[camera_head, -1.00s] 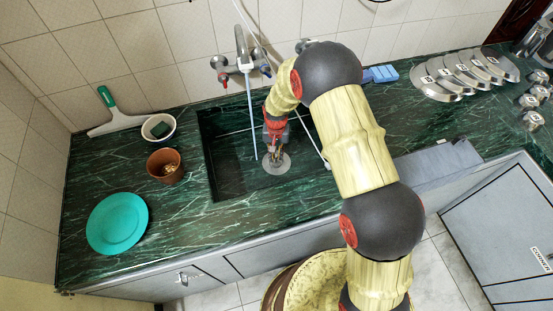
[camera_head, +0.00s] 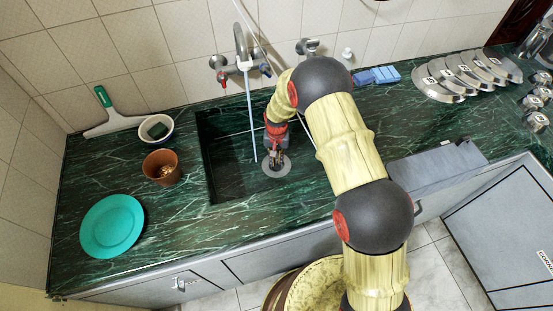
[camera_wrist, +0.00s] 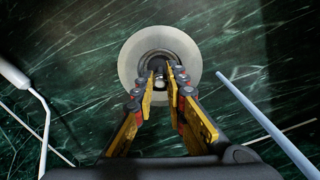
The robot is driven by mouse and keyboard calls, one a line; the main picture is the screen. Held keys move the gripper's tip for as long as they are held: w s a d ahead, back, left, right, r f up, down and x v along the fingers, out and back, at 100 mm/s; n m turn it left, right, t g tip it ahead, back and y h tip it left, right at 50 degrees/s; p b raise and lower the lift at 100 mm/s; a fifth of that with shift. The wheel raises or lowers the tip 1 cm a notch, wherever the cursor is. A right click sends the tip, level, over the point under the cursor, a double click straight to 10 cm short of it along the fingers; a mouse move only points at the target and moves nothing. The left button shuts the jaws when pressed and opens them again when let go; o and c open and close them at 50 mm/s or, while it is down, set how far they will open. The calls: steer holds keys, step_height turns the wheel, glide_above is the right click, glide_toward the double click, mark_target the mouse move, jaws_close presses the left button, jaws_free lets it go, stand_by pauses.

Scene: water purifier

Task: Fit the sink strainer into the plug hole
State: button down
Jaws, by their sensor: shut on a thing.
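The plug hole (camera_head: 286,169) is a pale round flange in the floor of the dark green sink (camera_head: 228,185). In the wrist view, the flange of the plug hole (camera_wrist: 130,70) surrounds a darker inner ring. The sink strainer (camera_wrist: 160,83) shows as small metal parts between my fingertips, inside that ring's outline. My gripper (camera_wrist: 163,70) is shut on it, and my gripper (camera_head: 275,163) is over the plug hole in the head view. The fingers hide much of the strainer, and I cannot tell whether it is seated.
A tap (camera_head: 241,50) with a thin pale pipe (camera_head: 251,110) hanging into the sink stands behind. Left of the sink are a brown pot (camera_head: 162,168), a white bowl (camera_head: 157,128) and a turquoise plate (camera_head: 112,226). Blue sponges (camera_head: 376,76) lie behind my arm.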

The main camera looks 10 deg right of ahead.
steer(key=c, duration=1.8)
jaws_free()
step_height(320, 180, up, 13)
steer(key=p, duration=0.4)
step_height(320, 180, up, 13)
steer(key=t, duration=0.1)
glide_above(277, 160)
steer(key=s+d, duration=0.2)
steer(key=d, duration=0.1)
steer(key=s+d+r+n+t, duration=0.1)
steer(key=s+d+r, duration=0.1)
steer(key=s+r, duration=0.35)
steer(key=s+d+r+t, duration=0.1)
steer(key=s+d+r, duration=0.1)
steer(key=r, duration=0.6)
steer(key=s+d+r+t, duration=0.1)
steer(key=s+r, duration=0.2)
steer(key=s, duration=0.4)
steer(key=s+d+r, duration=0.2)
steer(key=s+r, duration=0.1)
steer(key=s, duration=0.5)
steer(key=s+d+r+n+t, duration=0.1)
steer(key=s+d+r, duration=0.1)
steer(key=s+r, duration=0.2)
steer(key=shift+s+d+t, duration=0.15)
steer(key=shift+s+t, duration=0.15)
steer(key=shift+s, duration=1.6)
